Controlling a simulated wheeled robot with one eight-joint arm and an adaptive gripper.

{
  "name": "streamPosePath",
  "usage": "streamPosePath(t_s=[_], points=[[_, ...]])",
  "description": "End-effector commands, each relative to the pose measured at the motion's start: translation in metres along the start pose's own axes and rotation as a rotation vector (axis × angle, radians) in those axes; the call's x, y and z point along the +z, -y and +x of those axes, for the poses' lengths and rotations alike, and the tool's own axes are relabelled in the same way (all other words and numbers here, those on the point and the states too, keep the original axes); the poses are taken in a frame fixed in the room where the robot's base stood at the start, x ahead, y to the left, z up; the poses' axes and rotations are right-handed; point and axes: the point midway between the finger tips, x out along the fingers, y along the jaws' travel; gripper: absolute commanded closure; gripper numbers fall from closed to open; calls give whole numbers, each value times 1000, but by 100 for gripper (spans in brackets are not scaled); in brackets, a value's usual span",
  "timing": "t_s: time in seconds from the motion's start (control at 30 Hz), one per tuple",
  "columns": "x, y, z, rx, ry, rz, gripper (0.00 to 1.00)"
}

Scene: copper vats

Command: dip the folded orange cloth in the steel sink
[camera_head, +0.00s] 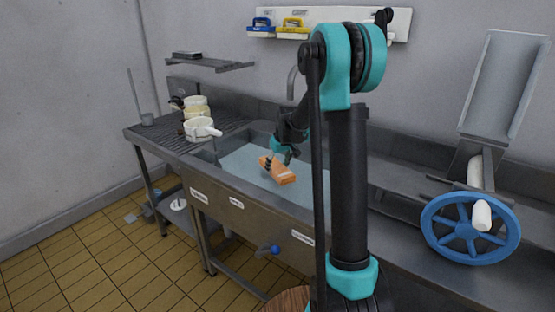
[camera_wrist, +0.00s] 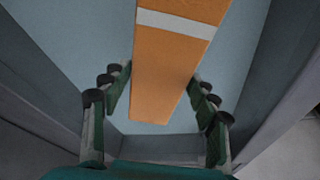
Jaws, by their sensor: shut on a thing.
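The folded orange cloth (camera_head: 279,171) is a flat orange block with a white band, tilted in the head view. My gripper (camera_head: 279,163) is shut on it and holds it over the basin of the steel sink (camera_head: 238,206). The sink holds pale blue water. In the wrist view the cloth (camera_wrist: 166,70) lies between the dark fingers of my gripper (camera_wrist: 160,98), with the blue water behind it. I cannot tell whether the cloth touches the water.
A blue hand wheel (camera_head: 470,228) with a metal chute (camera_head: 503,85) stands on the counter at right. A faucet (camera_head: 291,85) rises behind the sink.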

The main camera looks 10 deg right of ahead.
Motion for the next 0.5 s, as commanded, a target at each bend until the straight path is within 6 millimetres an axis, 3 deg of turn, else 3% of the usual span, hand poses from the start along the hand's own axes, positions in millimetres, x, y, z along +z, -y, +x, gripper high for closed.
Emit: streamPosePath(t_s=[0.5], points=[[18, 0, 59, 0, 0, 0, 77]])
